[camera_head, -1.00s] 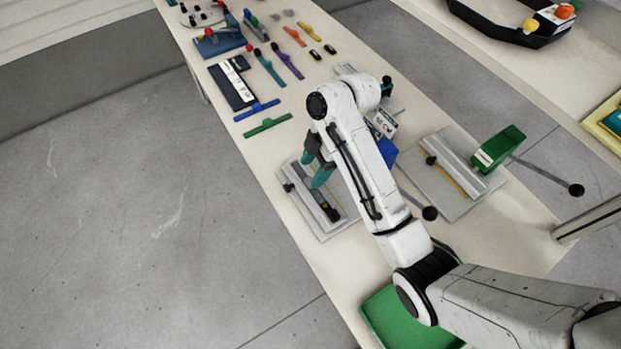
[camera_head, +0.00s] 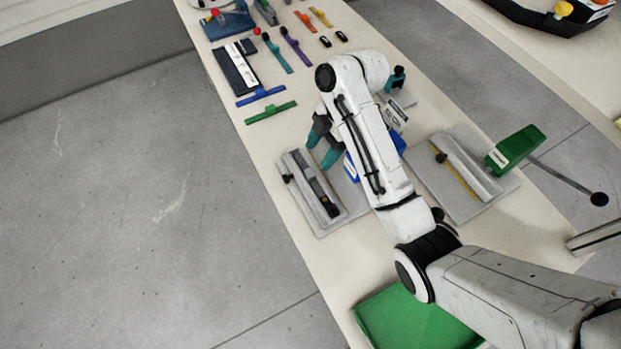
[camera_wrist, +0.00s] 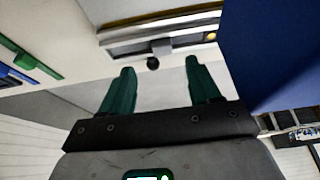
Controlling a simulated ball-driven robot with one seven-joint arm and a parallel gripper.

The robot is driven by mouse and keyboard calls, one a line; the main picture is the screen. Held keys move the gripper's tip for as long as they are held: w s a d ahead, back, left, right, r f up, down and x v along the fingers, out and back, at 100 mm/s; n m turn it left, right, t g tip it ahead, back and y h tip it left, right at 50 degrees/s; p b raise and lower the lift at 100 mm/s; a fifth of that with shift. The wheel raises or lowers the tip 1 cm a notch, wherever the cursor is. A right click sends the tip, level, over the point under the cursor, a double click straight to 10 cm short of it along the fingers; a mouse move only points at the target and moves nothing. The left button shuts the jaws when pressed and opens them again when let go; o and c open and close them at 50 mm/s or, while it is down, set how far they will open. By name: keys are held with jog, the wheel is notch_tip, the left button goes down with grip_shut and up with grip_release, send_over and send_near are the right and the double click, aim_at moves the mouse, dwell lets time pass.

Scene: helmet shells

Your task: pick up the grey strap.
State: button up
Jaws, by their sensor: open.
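A long grey strip (camera_head: 311,177), which looks like the grey strap, lies in the channel of a light grey plate (camera_head: 333,228) on the near table. A dark piece shows at its near end. My gripper (camera_head: 322,147) has teal fingers, spread apart and empty, just beyond the plate's far end in the head view. In the wrist view, my gripper (camera_wrist: 158,78) is open below a grey fixture with a black knob (camera_wrist: 152,63). I cannot clearly make out the strap in the wrist view.
A blue box (camera_wrist: 275,50) stands close to the right finger in the wrist view. A green strap (camera_head: 271,112) and a blue strap (camera_head: 261,95) lie farther along the table. A green tray (camera_head: 410,318) is at the near end; another grey plate (camera_head: 440,190) is at right.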

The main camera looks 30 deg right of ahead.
aim_at(310, 173)
jog(key=shift+b+x, duration=0.7)
jog(key=shift+x, duration=2.55)
jog(key=shift+s+a, duration=0.1)
jog(key=shift+s, duration=0.05)
jog(key=shift+c, duration=0.3)
jog(key=c, duration=1.1)
